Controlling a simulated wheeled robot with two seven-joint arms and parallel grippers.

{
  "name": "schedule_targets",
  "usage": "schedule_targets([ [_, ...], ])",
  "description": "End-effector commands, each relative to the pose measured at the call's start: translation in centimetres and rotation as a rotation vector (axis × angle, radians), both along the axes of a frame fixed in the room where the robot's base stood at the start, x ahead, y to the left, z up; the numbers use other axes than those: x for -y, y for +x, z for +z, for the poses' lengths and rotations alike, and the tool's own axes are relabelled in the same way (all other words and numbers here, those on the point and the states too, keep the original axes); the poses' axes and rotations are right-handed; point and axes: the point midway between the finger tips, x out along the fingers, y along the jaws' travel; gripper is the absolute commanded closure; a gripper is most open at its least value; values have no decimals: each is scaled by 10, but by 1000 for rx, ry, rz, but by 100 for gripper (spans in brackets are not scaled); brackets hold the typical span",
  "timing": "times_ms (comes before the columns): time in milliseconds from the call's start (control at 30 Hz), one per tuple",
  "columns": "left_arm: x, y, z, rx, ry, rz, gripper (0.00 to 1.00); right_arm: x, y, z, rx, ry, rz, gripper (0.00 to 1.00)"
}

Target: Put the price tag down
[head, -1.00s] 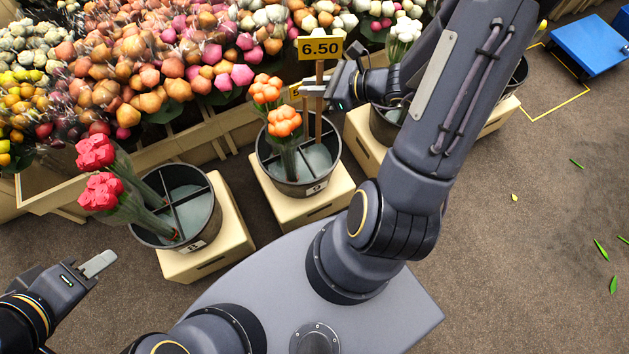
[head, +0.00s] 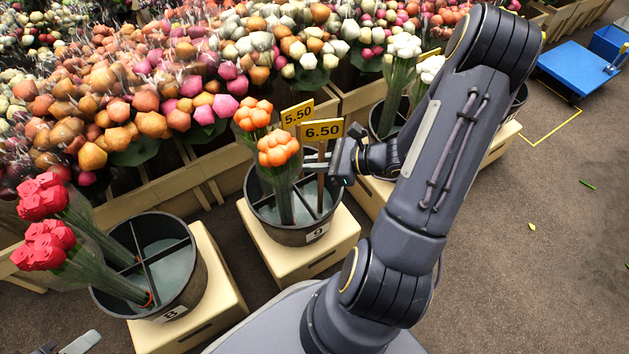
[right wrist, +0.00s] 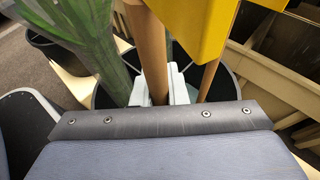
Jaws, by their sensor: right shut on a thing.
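The yellow 6.50 price tag (head: 322,130) stands upright on a wooden stick over the dark bucket marked 9 (head: 290,236). My right gripper (head: 326,167) is shut on the stick. In the right wrist view this stick (right wrist: 152,50) passes between the pale fingertips (right wrist: 158,88). Its lower part goes down inside the bucket; I cannot tell whether it touches the bottom. A 5.50 tag (head: 297,114) stands just behind and left of it. Orange tulips (head: 277,148) stand in the same bucket. One finger of my left gripper (head: 80,343) shows at the bottom left.
A divided bucket marked 8 (head: 180,305) with red tulips (head: 42,245) stands at left. White tulips (head: 403,46) stand in a bucket behind my right arm. Dense flower crates fill the back. A blue cart (head: 578,68) is far right; the floor before it is mostly clear.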

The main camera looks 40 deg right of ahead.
Motion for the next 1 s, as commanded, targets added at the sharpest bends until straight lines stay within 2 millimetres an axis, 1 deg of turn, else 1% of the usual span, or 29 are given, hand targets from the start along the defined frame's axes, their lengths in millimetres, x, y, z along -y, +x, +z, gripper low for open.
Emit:
schedule_targets([
  [133,0,0,-9,0,0,0,64,0,0,-15,0,0,0,100],
  [233,0,0,-19,0,0,0,64,-1,0,-32,-2,2,1,100],
  [300,0,0,-22,0,0,0,64,0,0,-39,1,1,1,100],
  [567,0,0,-20,0,0,0,64,0,0,-38,1,0,1,100],
  [700,0,0,-25,0,0,0,64,0,0,-43,1,0,1,100],
  [733,0,0,-23,0,0,0,64,0,0,-42,1,0,1,83],
  [867,0,0,-23,0,0,0,64,0,0,-41,1,-1,0,66],
  [1000,0,0,-23,0,0,0,64,0,0,-41,1,-1,0,65],
])
